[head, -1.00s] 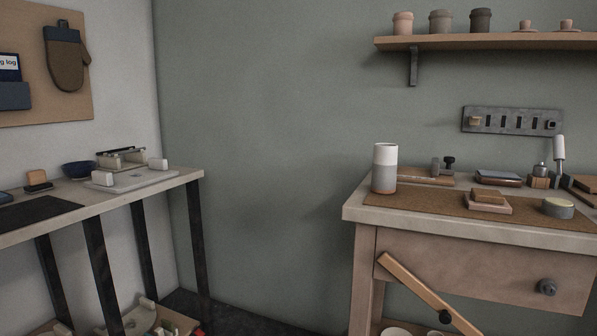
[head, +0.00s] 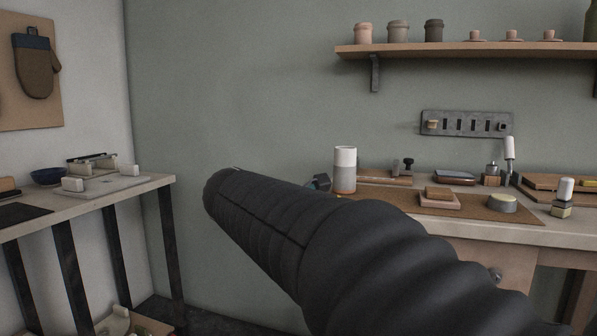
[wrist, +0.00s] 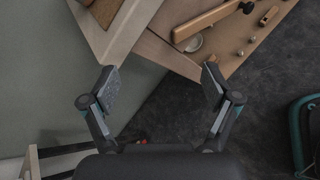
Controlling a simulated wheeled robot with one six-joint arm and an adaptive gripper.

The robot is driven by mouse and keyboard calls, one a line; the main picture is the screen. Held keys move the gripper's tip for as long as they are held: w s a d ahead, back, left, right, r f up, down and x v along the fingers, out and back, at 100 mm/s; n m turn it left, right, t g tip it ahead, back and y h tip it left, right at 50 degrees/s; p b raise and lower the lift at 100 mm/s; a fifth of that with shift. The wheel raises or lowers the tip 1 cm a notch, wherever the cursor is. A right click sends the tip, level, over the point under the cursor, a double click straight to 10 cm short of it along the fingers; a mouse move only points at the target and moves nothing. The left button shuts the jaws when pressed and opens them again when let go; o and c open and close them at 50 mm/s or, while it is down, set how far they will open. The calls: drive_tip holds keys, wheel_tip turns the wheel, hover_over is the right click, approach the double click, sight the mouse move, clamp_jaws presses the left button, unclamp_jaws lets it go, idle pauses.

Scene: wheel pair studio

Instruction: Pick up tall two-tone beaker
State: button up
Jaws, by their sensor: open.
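The tall two-tone beaker (head: 344,168) stands upright at the left end of the right-hand workbench, white above and grey below with a brownish band at its foot. My gripper (wrist: 160,75) is open and empty in the wrist view, its two fingers wide apart. In the head view my dark arm crosses the foreground, and a small part of the gripper shows just left of the beaker, apart from it in the picture; the depth between them is unclear. I cannot make out the beaker in the wrist view.
A brown mat (head: 400,197) on the bench carries a stacked block (head: 439,198) and a round tin (head: 502,203). A wall shelf (head: 450,49) with several pots hangs above. A second table (head: 155,184) stands at left. In the wrist view, a wooden bar (wrist: 207,20) slants beside the bench.

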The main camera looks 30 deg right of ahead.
sight(338, 150)
drive_tip(key=w+d+r+n+h, duration=0.5)
drive_tip(key=w+r+n+h, duration=0.15)
drive_tip(key=w+r, duration=0.45)
drive_tip(key=shift+g, duration=0.3)
drive_tip(key=d, duration=0.2)
drive_tip(key=d+r, duration=0.1)
drive_tip(key=d, duration=0.4)
drive_tip(key=shift+w+d+r, duration=0.2)
drive_tip(key=shift+w+d, duration=0.05)
drive_tip(key=shift+b+x, duration=0.45)
drive_tip(key=shift+x, duration=2.45)
drive_tip(key=shift+s, duration=0.15)
clamp_jaws()
